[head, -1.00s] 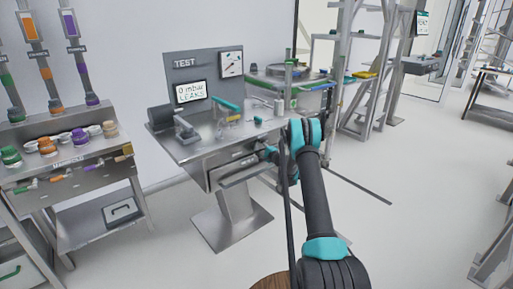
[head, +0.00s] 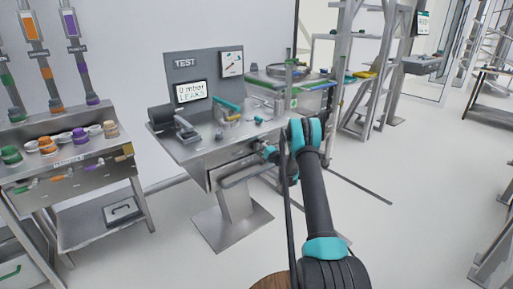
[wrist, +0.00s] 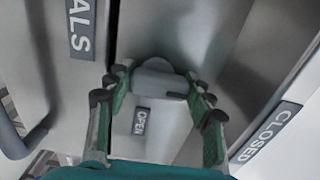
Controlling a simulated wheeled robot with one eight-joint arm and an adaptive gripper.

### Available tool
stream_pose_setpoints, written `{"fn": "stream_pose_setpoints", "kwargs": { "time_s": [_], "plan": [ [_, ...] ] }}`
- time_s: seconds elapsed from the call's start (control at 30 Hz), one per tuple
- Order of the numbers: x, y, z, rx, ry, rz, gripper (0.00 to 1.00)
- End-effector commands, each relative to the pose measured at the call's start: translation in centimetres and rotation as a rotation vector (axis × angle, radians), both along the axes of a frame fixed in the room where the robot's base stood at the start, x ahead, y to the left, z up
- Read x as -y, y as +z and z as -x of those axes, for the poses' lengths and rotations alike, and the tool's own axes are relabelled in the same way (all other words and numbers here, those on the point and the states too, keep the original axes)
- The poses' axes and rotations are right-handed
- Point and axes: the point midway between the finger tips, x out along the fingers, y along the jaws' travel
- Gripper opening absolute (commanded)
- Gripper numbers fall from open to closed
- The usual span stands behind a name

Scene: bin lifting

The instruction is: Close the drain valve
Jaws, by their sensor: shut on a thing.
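My gripper (wrist: 158,92) is shut on a pale grey valve handle (wrist: 160,82), with its green fingers on both sides of it in the wrist view. An OPEN label (wrist: 139,121) shows between the fingers, close to the handle. A CLOSED label (wrist: 266,131) lies to the right, outside the fingers. In the head view my gripper (head: 271,154) is at the front of the test bench (head: 205,150); the handle is too small to make out there.
The bench screen (head: 191,91) reads 0 mbar and LEAKS. A bar handle (head: 250,170) runs along the bench front, near my gripper. A manifold stand (head: 70,170) is at the left. The floor right of my arm is clear.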

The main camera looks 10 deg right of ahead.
Motion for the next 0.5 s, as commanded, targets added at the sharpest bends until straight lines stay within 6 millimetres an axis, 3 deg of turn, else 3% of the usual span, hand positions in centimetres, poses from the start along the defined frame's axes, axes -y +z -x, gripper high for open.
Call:
{"fn": "stream_pose_setpoints", "kwargs": {
  "time_s": [0.03, 0.07, 0.2, 0.5],
  "plan": [
    [-0.1, -0.1, 0.11, 0.001, 0.003, 0.003, 0.24],
    [-0.1, -0.1, 0.11, 0.001, 0.003, 0.003, 0.55],
    [-0.07, -0.08, 0.07, 0.0, 0.002, 0.002, 0.72],
    [-0.01, -0.03, 0.05, -0.001, 0.001, 0.001, 0.74]
  ]
}}
